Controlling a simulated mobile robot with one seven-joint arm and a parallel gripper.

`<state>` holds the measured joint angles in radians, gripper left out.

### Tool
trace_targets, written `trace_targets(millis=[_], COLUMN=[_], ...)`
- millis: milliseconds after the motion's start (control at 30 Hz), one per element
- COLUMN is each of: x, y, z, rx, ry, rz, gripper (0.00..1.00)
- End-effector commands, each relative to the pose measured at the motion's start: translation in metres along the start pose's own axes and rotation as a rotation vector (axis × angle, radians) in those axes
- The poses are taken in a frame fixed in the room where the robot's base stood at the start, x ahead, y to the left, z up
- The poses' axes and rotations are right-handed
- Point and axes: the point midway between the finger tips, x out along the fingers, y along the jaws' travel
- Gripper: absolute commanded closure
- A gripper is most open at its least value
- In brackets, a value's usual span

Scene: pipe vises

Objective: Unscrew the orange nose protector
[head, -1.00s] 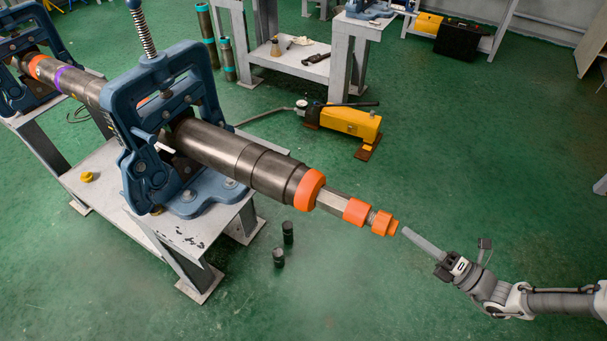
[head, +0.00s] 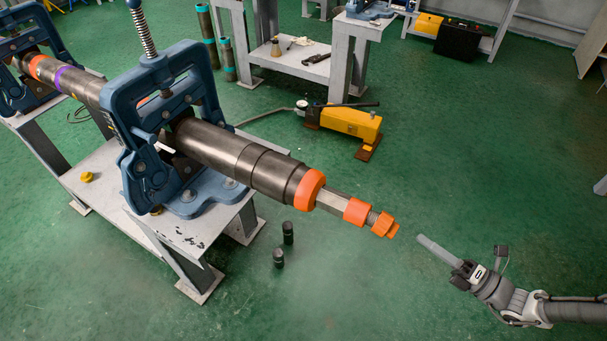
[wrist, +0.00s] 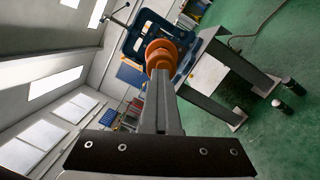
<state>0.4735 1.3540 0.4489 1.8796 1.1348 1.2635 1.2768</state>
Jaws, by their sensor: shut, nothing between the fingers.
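The orange nose protector (head: 384,225) sits on the free end of the long steel tool, which is clamped in the blue pipe vise (head: 187,110). An orange ring (head: 356,211) and a larger orange collar (head: 310,189) lie further back along the tool. My gripper (head: 422,239) is shut and empty, with its long grey fingers pointing at the protector from the lower right, a small gap apart. In the wrist view the closed fingers (wrist: 160,98) point toward the orange protector (wrist: 161,53), whose base is partly hidden behind their tips.
A grey steel bench (head: 110,178) carries the vise. Two small dark cylinders (head: 288,233) stand on the green floor below the tool. A yellow hydraulic pump (head: 350,121) stands behind. The floor around my arm is clear.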

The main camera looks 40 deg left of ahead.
Motion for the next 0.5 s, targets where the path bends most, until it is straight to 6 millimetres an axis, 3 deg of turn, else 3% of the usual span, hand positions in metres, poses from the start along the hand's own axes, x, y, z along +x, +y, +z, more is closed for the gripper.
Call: trace_targets(millis=[67,233,500], x=[0.0002,0.0004,0.0000], y=[0.0000,0.0000,-0.0002], z=[0.0000,0.0001,0.0000], rx=[0.000,0.000,0.000], ry=[0.000,0.000,0.000], rz=[0.000,0.000,-0.001], gripper=[0.95,0.68,0.68])
